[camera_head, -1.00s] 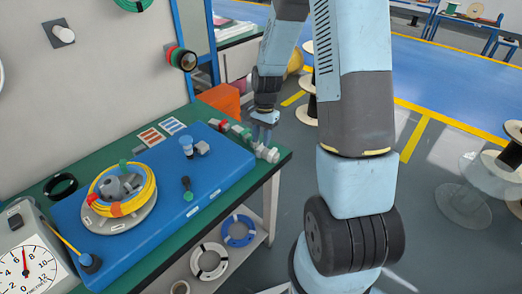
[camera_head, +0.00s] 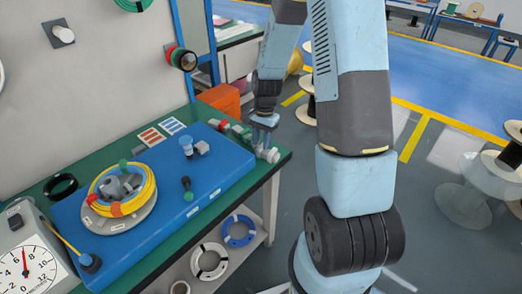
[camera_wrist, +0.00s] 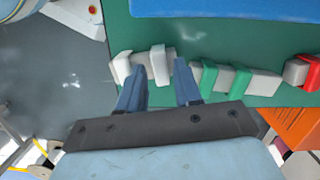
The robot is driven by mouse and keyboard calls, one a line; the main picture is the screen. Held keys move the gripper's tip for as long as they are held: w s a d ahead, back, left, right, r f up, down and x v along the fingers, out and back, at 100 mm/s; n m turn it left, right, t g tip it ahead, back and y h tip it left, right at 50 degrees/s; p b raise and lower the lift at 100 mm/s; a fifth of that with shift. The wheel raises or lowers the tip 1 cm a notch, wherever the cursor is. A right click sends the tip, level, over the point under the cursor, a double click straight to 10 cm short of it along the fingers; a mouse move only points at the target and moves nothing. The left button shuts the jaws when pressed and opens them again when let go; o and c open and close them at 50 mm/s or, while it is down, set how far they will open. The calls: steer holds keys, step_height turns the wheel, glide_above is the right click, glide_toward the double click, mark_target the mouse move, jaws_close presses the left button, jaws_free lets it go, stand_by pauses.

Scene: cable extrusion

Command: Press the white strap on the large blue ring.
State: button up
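Grey pieces with white straps lie on the green table's edge; one white strap (camera_wrist: 160,66) sits in the wrist view between my fingertips. The white-strapped pieces also show at the table corner in the head view (camera_head: 268,154). My gripper (camera_wrist: 158,72) is open over this strap, one finger on each side; I cannot tell whether they touch it. In the head view my gripper (camera_head: 263,140) points down at the table's right end. A blue ring (camera_head: 240,242) with lighter sections lies on the shelf below the table.
Green-strapped (camera_wrist: 208,75) and red-strapped (camera_wrist: 298,72) pieces lie to the right in the wrist view. The blue board (camera_head: 150,235) carries a yellow cable coil (camera_head: 150,190). A white ring (camera_head: 209,275) lies beside the blue one. An orange bin (camera_head: 222,98) stands behind the table.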

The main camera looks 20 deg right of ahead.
steer(key=shift+f, duration=0.7)
steer(key=shift+r, duration=0.15)
stand_by(0.3)
steer(key=c, duration=0.6)
steer(key=shift+r, duration=4)
